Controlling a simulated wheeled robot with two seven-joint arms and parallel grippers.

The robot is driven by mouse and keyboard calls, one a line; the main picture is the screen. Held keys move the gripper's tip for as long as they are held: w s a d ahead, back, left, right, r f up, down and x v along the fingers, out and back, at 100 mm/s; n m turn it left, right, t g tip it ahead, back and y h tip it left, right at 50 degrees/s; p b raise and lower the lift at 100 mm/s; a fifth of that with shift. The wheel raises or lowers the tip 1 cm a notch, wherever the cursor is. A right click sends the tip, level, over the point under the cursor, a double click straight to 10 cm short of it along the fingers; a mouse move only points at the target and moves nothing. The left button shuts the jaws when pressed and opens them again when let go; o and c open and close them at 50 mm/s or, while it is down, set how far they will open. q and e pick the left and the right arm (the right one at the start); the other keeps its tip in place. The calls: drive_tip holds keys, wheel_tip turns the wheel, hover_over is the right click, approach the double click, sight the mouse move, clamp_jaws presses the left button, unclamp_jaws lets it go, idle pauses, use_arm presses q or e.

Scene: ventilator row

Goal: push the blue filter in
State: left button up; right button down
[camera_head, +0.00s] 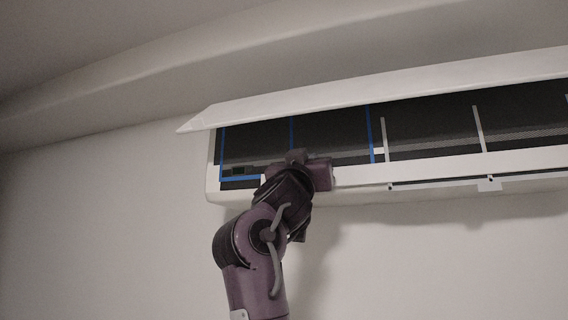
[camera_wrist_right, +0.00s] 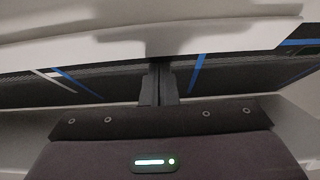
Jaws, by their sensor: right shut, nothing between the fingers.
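The blue filter (camera_head: 255,144), a dark mesh in a blue frame, sits in the left part of the white wall unit, under its raised front flap. Its blue ribs (camera_wrist_right: 196,75) also show in the right wrist view. My right gripper (camera_head: 295,156) is at the filter's lower edge, near its middle rib, and hides part of that edge. In the right wrist view the two fingers (camera_wrist_right: 158,82) are together with nothing between them, pointing at the mesh. I cannot tell whether they touch the filter. My left gripper is not in view.
The raised white flap (camera_head: 380,97) overhangs the opening. To the right is another dark mesh (camera_head: 435,125) with pale ribs. The white lower lip (camera_head: 430,172) of the unit runs below, with small brackets. The wall (camera_head: 110,220) to the left is bare.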

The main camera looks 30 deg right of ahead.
sight(312, 140)
drive_tip(key=shift+w+d+r+p, duration=0.1)
drive_tip(key=shift+r+p, duration=1.4)
drive_tip(key=shift+r, duration=0.2)
drive_tip(key=shift+s+a+f+b, duration=0.2)
drive_tip(key=shift+b, duration=0.1)
drive_tip(key=shift+s+a+r, duration=0.1)
drive_tip(key=shift+s+a, duration=0.1)
drive_tip(key=shift+a, duration=0.05)
drive_tip(key=shift+s+a+f+b, duration=0.15)
drive_tip(key=shift+a+f+b, duration=0.05)
drive_tip(key=shift+f+b, duration=0.8)
drive_tip(key=shift+s+a+f+b, duration=0.25)
drive_tip(key=shift+a+f+b, duration=0.05)
drive_tip(key=shift+f+b, duration=0.4)
drive_tip(key=shift+s+a+f+b, duration=0.25)
drive_tip(key=shift+a+f+b, duration=0.1)
drive_tip(key=shift+f+b, duration=0.35)
drive_tip(key=shift+s+a+f+b, duration=0.25)
drive_tip(key=shift+a+f+b, duration=0.05)
drive_tip(key=shift+f+b, duration=0.4)
